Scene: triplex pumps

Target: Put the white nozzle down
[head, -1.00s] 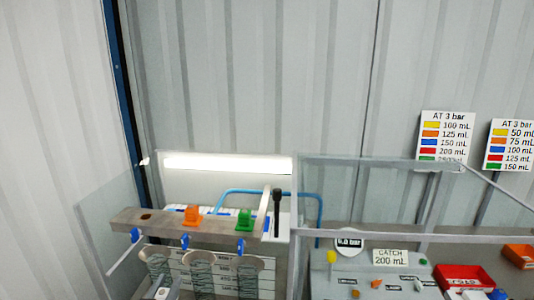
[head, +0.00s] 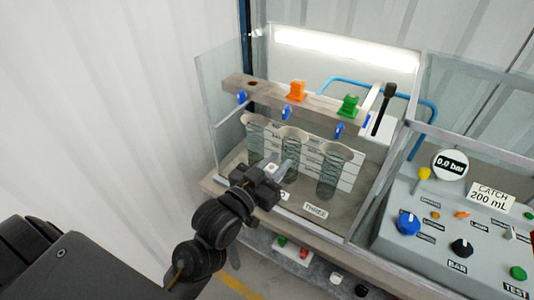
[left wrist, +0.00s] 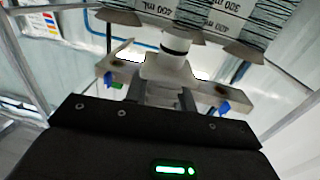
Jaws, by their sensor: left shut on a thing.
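My left gripper (head: 278,170) is shut and low in front of the glass cylinders in the head view. In the left wrist view the white nozzle (left wrist: 168,66) is between its fingers (left wrist: 165,95), with a dark ring near its top. In the head view the nozzle is too small to make out clearly. The rail (head: 325,101) carries an orange nozzle (head: 297,91) and a green nozzle (head: 348,105). An empty dark hole (head: 252,83) shows at the rail's left end. My right gripper is not in view.
Clear panels (head: 207,95) enclose the rail and glass cylinders (head: 333,172). Blue taps (head: 287,114) hang below the rail. A control panel (head: 440,225) with knobs and a 0.0 bar gauge (head: 450,164) stands at right. A lower shelf holds a few small coloured parts (head: 293,248).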

